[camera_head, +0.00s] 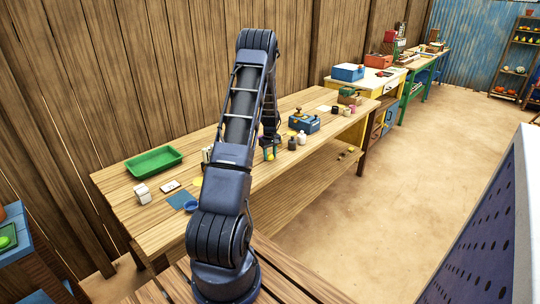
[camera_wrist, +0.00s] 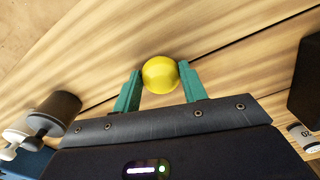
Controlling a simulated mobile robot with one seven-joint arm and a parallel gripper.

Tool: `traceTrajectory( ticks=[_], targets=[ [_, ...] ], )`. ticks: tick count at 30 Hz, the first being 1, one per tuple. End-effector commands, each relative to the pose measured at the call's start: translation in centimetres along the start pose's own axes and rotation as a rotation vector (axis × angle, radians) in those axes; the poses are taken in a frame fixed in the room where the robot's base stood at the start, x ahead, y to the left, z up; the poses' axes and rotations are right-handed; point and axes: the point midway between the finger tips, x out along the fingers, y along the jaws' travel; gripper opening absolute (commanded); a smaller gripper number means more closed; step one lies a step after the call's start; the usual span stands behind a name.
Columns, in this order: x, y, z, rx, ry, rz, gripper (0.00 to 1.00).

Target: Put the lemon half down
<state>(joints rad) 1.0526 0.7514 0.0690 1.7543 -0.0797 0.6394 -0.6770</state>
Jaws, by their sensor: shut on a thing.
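My gripper (camera_wrist: 160,80) has two teal fingers shut on the lemon half (camera_wrist: 160,74), a smooth, rounded yellow piece. The lemon half is held between the fingertips, with the wooden tabletop behind it in the wrist view. I cannot tell how far it is above the wood. In the head view my gripper (camera_head: 270,152) is over the middle of the long wooden table (camera_head: 232,187), partly hidden by my arm.
A green tray (camera_head: 154,162), a white block (camera_head: 141,193) and a blue square (camera_head: 181,199) are at the table's left. A blue box-like device (camera_head: 303,123) and small dark and pale weights stand right of my gripper. Dark (camera_wrist: 60,106) and pale weights are close in the wrist view.

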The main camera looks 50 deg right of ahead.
Motion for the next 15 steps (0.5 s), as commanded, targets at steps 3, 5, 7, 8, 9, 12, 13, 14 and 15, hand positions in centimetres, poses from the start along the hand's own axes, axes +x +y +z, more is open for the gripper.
traceTrajectory(
  ticks=[3, 5, 7, 8, 9, 12, 13, 14, 15],
  targets=[
    [0.02, 0.02, -0.02, 0.000, 0.001, 0.001, 0.21],
    [0.01, 0.02, -0.02, 0.000, 0.001, 0.001, 0.21],
    [0.03, 0.02, -0.02, 0.000, 0.001, 0.001, 0.21],
    [0.08, 0.02, -0.02, 0.000, 0.001, 0.001, 0.21],
    [0.18, 0.02, -0.02, 0.000, 0.001, 0.001, 0.21],
    [0.25, 0.02, -0.03, 0.000, 0.001, 0.001, 0.52],
    [0.24, 0.02, -0.03, 0.000, 0.001, 0.001, 0.58],
    [0.24, 0.03, -0.03, 0.000, 0.001, 0.001, 0.64],
    [0.24, 0.02, -0.02, 0.000, 0.001, 0.001, 0.64]
  ],
)
